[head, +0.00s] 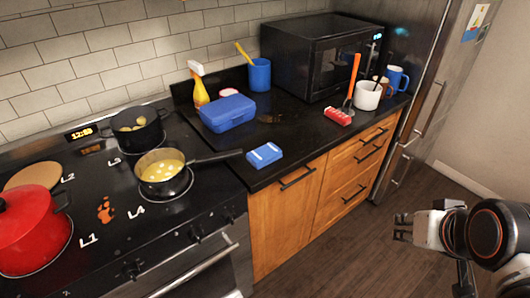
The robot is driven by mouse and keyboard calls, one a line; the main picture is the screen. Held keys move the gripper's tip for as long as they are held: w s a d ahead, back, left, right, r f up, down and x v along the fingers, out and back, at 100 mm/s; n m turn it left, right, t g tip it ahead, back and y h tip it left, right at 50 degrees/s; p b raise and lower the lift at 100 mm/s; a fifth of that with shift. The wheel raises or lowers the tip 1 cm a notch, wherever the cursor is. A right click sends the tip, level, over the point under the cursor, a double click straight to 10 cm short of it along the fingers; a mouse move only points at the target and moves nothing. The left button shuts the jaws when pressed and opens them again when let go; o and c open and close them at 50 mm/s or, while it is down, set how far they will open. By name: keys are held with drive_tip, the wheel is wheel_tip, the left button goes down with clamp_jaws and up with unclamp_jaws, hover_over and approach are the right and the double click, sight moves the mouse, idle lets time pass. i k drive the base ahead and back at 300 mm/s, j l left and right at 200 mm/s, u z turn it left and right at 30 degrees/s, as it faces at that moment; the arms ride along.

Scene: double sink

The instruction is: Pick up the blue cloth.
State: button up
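A small flat blue item with white patches (264,155), which looks like the folded blue cloth, lies on the black countertop near its front edge. It is just right of the stove and past the end of a pan handle. My gripper (401,227) is at the lower right, over the floor and well away from the cloth. Its fingers point left and look apart, with nothing seen between them.
A blue box (228,113) sits behind the cloth. A red item (338,117), white mug (367,95) and microwave (318,58) are farther right. Floor before the drawers is clear.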

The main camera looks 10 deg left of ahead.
sight(259, 158)
drive_tip(key=i+j+z, duration=0.1)
drive_tip(key=j, duration=0.45)
drive_tip(key=i+j, duration=0.15)
drive_tip(key=j, duration=0.35)
drive_tip(key=i+j+z, duration=0.15)
drive_tip(key=j, duration=0.4)
